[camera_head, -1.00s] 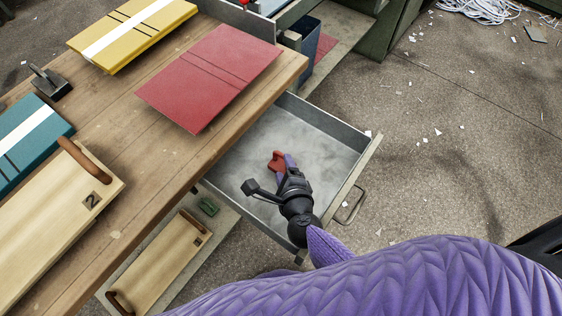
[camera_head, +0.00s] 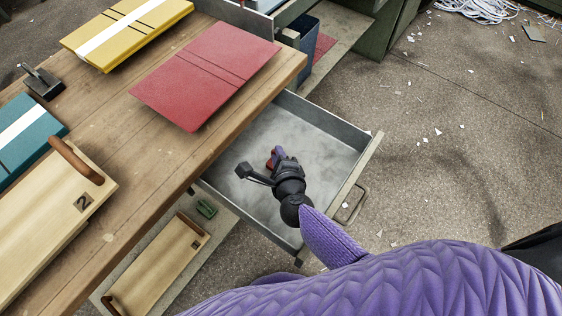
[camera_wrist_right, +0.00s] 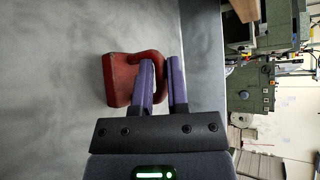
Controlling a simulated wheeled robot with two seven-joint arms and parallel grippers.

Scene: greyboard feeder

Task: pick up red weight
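The red weight (camera_head: 271,160) is in the open grey drawer, near its middle. In the right wrist view, the red weight (camera_wrist_right: 119,80) shows a blocky body on the left and a looped handle on its right. My right gripper (camera_head: 279,153) reaches down into the drawer. The weight appears still down at the drawer floor. My left gripper is out of view.
The drawer (camera_head: 335,128) has raised walls around the weight. The wooden table (camera_head: 120,165) overhangs its left side and carries a red board (camera_head: 205,80), a yellow board (camera_head: 125,35) and a wooden tray (camera_head: 50,225). A green object (camera_head: 206,209) lies on the lower shelf.

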